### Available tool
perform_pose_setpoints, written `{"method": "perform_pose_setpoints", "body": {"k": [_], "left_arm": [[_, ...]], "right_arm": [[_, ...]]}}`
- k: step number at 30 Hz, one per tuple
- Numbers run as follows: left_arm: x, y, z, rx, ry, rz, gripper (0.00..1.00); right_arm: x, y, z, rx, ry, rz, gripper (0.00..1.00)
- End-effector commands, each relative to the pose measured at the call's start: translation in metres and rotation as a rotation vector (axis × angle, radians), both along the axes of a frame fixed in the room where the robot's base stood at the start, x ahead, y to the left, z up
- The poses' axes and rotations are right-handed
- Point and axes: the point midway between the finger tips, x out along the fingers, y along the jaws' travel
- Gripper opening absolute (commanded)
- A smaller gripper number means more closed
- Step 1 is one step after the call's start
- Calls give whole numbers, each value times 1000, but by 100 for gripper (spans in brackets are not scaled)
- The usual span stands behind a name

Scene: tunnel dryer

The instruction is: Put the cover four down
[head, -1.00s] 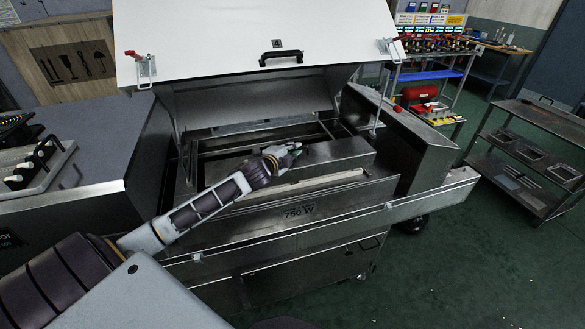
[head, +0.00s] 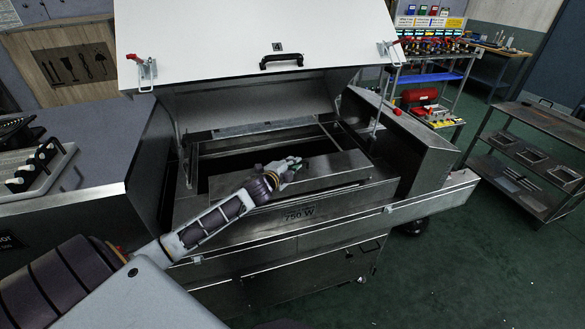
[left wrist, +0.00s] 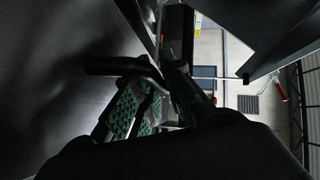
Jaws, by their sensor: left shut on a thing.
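The white cover (head: 205,45) with a small label, which looks like a 4, stands raised over the dryer in the head view. Its black handle (head: 281,62) is free. My left gripper (head: 292,168) is well below it, over the dryer's opening, and is shut. It is at a steel panel (head: 335,172) lying along the front of the opening. In the left wrist view a dark bent bar (left wrist: 115,67), apparently a handle, lies by the green-padded fingers (left wrist: 138,105). The exact grip is dark and partly hidden. My right gripper is out of view.
The dark opening (head: 235,160) lies behind the panel. Latches (head: 144,73) hang at the cover's corners, with a strut (head: 379,105) at right. A steel cart (head: 530,150) stands at far right; green floor (head: 450,260) is clear before it.

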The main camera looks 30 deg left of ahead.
Motion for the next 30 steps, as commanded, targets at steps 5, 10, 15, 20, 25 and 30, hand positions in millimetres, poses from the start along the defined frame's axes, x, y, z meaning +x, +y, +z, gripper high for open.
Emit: {"method": "perform_pose_setpoints", "body": {"k": [5,10,15,20,25,30], "left_arm": [[0,0,-12,-1,-3,0,0],[0,0,-16,0,-2,-1,0],[-1,0,-19,0,3,1,15],[-1,0,-18,0,2,1,32],[-1,0,-19,0,3,0,32],[-1,0,-18,0,3,0,32]], "right_arm": [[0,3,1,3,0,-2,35],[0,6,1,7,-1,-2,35],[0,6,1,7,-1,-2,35],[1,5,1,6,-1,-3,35],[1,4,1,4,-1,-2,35],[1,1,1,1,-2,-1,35]]}}
